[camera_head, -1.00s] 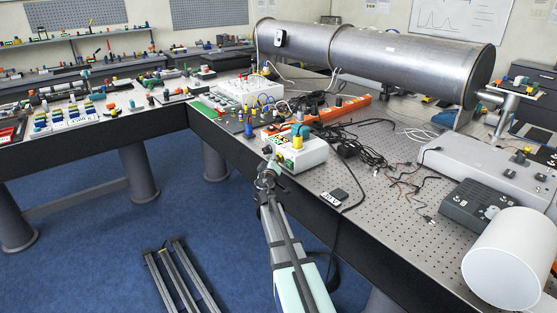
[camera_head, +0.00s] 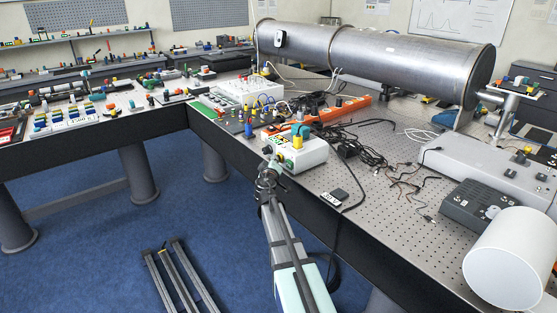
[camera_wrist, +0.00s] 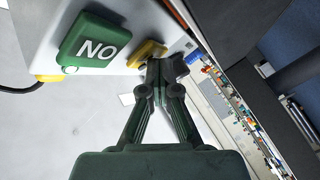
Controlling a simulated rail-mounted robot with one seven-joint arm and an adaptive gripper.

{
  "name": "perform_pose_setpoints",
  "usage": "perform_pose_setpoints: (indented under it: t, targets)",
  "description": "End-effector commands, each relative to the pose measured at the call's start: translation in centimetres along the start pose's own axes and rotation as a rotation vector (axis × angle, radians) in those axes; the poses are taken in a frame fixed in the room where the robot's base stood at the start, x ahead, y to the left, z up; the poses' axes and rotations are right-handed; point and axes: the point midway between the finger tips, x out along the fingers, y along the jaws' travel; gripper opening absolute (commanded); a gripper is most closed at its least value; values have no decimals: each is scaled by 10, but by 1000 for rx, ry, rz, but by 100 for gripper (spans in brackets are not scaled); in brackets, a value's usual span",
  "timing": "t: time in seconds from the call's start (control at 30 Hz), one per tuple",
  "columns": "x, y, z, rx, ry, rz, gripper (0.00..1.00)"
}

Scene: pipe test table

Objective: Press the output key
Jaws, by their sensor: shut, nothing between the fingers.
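A white instrument box (camera_head: 312,153) stands near the front edge of the perforated table, with a yellow part and a teal part on top. My gripper (camera_head: 268,163) is at its left end in the head view. In the wrist view, the box's pale face (camera_wrist: 120,22) carries a large green key (camera_wrist: 93,45) with white letters that read "NO" in this view. A smaller yellow key (camera_wrist: 146,53) sits to its right. My gripper's fingertips (camera_wrist: 167,72) are shut and empty, beside the yellow key and clear of the green key. Whether they touch the face I cannot tell.
An orange power strip (camera_head: 345,108) and tangled black cables (camera_head: 372,158) lie behind the box. A small black object (camera_head: 334,196) lies on the table to its right. A large metal cylinder (camera_head: 400,62) spans the table's back. Blue floor lies in front.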

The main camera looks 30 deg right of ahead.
Motion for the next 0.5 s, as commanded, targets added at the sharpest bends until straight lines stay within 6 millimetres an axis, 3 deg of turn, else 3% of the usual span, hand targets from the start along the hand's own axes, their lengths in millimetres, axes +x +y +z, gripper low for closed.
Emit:
perform_pose_setpoints:
  t: [0.5]
  targets:
    - [-11, -8, -7, 0, -1, 0, 0]
